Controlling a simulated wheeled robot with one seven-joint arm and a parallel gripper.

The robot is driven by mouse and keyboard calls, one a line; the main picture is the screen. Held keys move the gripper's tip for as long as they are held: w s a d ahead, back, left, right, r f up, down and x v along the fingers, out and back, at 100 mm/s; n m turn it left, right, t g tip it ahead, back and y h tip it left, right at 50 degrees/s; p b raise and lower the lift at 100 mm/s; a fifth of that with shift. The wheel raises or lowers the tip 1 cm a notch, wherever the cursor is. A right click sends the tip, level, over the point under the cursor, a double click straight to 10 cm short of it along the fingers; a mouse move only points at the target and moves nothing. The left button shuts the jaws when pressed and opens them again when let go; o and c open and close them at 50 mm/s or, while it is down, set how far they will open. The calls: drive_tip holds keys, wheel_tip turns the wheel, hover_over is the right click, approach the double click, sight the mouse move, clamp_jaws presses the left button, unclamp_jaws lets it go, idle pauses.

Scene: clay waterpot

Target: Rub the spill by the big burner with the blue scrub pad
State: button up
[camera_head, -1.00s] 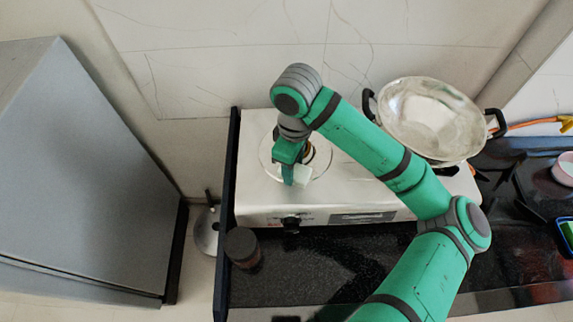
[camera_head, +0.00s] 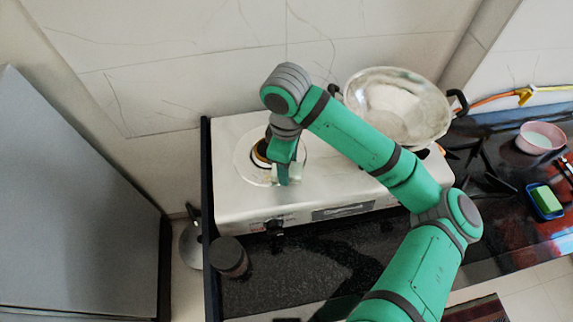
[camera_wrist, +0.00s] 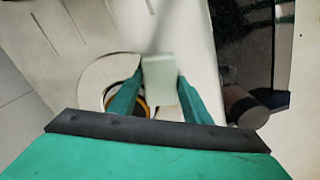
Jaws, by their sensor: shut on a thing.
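My gripper (camera_head: 284,178) is shut on a pale whitish-green pad (camera_wrist: 160,72); no blue shows on it. The pad also shows small beside the fingers in the head view (camera_head: 294,172). My gripper points down at the left burner (camera_head: 240,160) of the steel stove (camera_head: 235,208), at the ring's front right. In the wrist view the pad is between both fingertips and overlaps the burner ring's edge (camera_wrist: 90,82). I cannot tell whether the pad touches the stove top. No spill can be made out; my gripper hides part of the burner.
A large metal wok (camera_head: 398,100) stands on the stove's right side. A dark round jar (camera_head: 230,257) is at the stove's front left. To the right are a pink bowl (camera_head: 541,137) and a green sponge (camera_head: 546,199) in a blue tray. A grey cabinet (camera_head: 75,210) stands left.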

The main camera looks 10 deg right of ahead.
drive_tip(key=shift+w+a+f, duration=0.1)
drive_tip(key=shift+w+a, duration=0.05)
drive_tip(key=shift+a, duration=1.95)
drive_tip(key=shift+c, duration=0.2)
drive_tip(key=shift+s+a, duration=0.15)
drive_tip(key=shift+a, duration=0.55)
drive_tip(key=shift+s+a, duration=0.15)
drive_tip(key=shift+a, duration=0.55)
drive_tip(key=shift+c, duration=0.2)
drive_tip(key=shift+w+a, duration=0.3)
drive_tip(key=shift+a, duration=0.5)
drive_tip(key=shift+d, duration=0.15)
drive_tip(key=shift+r, duration=3.05)
